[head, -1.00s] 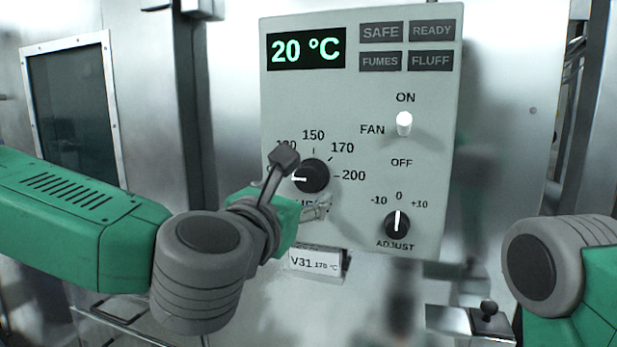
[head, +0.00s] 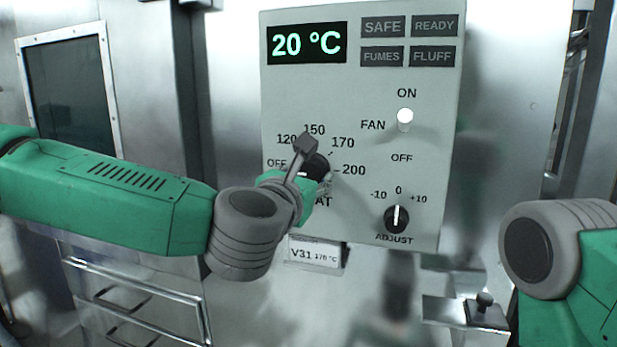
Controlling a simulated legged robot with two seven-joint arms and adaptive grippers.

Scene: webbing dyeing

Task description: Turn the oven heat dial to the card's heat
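The black heat dial (head: 319,163) is on the grey control panel, partly hidden by my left gripper. A bit of its white pointer shows at the left, toward OFF. My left gripper (head: 315,167) is at the dial, with one dark finger at its upper left and the other at its lower right. The fingers are apart; I cannot tell whether they touch the dial. The card (head: 315,253) below the panel reads V31, 170 °C. The display (head: 306,43) reads 20 °C. My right arm shows at the right, but its gripper is out of view.
The fan switch (head: 405,119) is up at ON. The adjust dial (head: 397,218) points to 0. The SAFE, READY, FUMES and FLUFF lamps are dark. A metal bracket with a black knob (head: 485,301) sits at the lower right. A metal rack (head: 140,290) is at the lower left.

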